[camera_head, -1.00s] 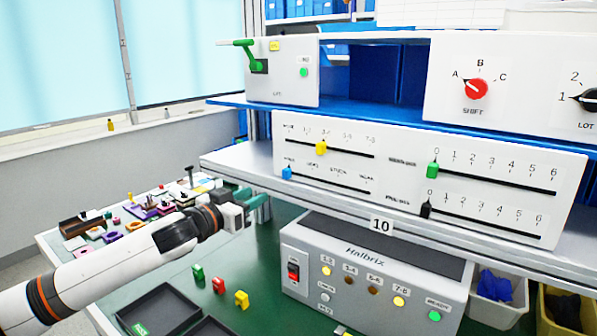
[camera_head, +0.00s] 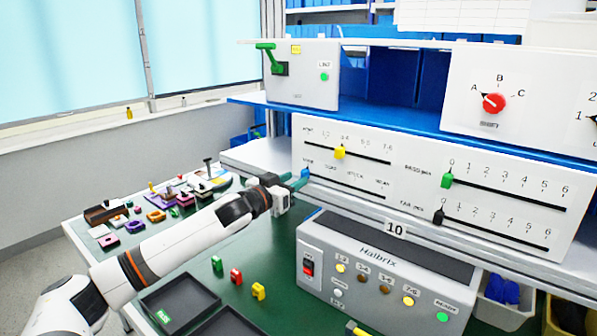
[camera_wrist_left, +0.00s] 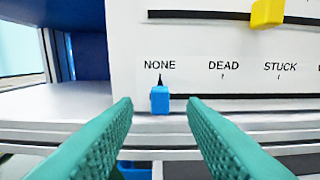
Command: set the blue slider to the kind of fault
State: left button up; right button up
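The blue slider (camera_wrist_left: 160,99) sits at the NONE mark, at the left end of the lower left slot on the white slider panel (camera_head: 400,160). DEAD and STUCK labels follow to its right in the left wrist view. It also shows in the head view (camera_head: 305,173). My left gripper (camera_head: 298,181) is at the panel's left end, in front of the blue slider. In the left wrist view its green fingers (camera_wrist_left: 160,108) are spread apart, one on each side of the slider, with gaps between. My right gripper is not in view.
A yellow slider (camera_head: 339,152) sits on the slot above. A green slider (camera_head: 447,180) and a black slider (camera_head: 438,216) are at 0 on the right slots. Below stands the grey Halbrix box (camera_head: 370,283) with several lamps. Trays and small parts lie on the green table.

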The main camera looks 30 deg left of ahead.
aim_at(305, 173)
pick_arm(q)
jog(key=shift+w+d+p, duration=0.1)
jog(key=shift+w+p, duration=0.25)
jog(key=shift+w, duration=1.05)
grip_shut()
